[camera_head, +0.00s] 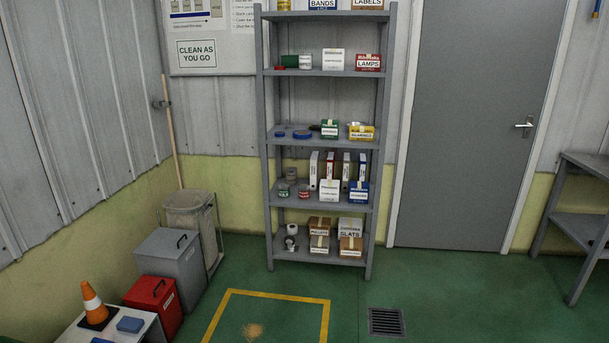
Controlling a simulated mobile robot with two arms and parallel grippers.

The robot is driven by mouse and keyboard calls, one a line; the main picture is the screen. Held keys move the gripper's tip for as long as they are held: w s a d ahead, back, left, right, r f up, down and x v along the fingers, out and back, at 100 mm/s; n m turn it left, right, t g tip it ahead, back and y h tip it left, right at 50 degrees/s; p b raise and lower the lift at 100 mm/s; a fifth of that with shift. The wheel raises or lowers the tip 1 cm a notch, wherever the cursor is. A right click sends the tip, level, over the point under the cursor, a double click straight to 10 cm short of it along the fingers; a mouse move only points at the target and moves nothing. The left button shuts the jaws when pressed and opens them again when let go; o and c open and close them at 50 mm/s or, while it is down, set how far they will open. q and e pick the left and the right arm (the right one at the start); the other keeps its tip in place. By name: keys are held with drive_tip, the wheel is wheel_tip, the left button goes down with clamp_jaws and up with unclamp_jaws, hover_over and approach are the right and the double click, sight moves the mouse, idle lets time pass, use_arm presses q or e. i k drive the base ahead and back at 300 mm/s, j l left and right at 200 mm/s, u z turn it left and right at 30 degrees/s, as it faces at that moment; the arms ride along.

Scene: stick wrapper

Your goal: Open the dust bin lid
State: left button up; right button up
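A grey bin (172,277) stands on the floor along the left wall, with a flat grey lid (165,243) and a dark handle on it. The lid looks shut. A smaller red bin (158,308) stands in front of it, its red top (146,290) also shut, with a dark handle. Both carry small labels that I cannot read, so I cannot tell from them which is the dust bin. Neither of my grippers is in view.
A clear bag in a frame (190,218) and a long-handled broom or mop (172,130) stand behind the bins. A low white table (75,333) holds an orange cone (92,303). A shelf rack (268,225) stands centre. Green floor (440,290) is open at right.

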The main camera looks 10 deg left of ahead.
sight(162, 242)
drive_tip(key=i+j+u, duration=0.2)
drive_tip(key=i, duration=0.4)
drive_tip(key=i+l+u, duration=0.2)
drive_tip(key=i, duration=0.4)
drive_tip(key=i+u, duration=0.15)
drive_tip(key=i, duration=0.45)
drive_tip(key=i+l+u, duration=0.2)
drive_tip(key=i, duration=0.4)
